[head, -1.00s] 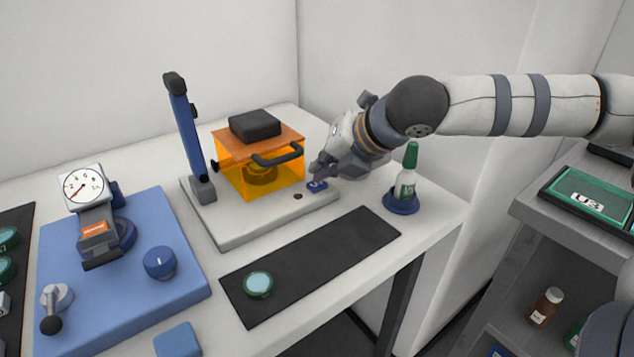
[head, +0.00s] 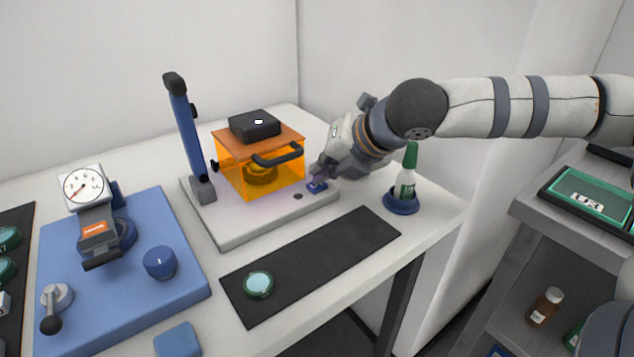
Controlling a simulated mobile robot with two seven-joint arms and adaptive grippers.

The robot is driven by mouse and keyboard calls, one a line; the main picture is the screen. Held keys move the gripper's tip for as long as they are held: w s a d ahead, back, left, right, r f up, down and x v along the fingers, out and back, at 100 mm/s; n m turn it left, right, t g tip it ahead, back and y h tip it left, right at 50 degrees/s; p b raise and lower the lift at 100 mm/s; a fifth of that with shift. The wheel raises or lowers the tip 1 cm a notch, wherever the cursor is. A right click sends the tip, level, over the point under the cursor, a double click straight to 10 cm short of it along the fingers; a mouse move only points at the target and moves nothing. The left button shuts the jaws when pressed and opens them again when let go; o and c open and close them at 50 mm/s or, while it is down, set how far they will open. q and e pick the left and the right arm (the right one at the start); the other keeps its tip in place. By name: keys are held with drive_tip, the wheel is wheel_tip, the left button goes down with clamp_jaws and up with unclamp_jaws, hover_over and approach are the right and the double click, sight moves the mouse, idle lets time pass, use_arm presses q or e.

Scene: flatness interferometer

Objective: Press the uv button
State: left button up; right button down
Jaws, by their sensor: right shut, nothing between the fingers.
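The uv button is the small blue button (head: 317,187) at the right end of the light grey base plate (head: 232,233). My right gripper (head: 318,174) is shut and empty, its fingertips at the blue button's back edge. I cannot tell for sure whether they touch it. On the base stands an orange see-through box (head: 230,174) with a black unit (head: 254,126) on top. A small white light shows on that unit, and a faint purple tint lies on the base around the box. My left gripper is not in view.
A green-capped bottle (head: 407,184) stands in a blue holder under my right arm. A blue lever (head: 186,128) rises left of the box. A black mat (head: 320,258) with a round green-rimmed disc lies in front. A blue gauge stand (head: 150,300) is at the left.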

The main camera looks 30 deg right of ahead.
drive_tip(key=shift+r, duration=0.75)
drive_tip(key=shift+r, duration=2.5)
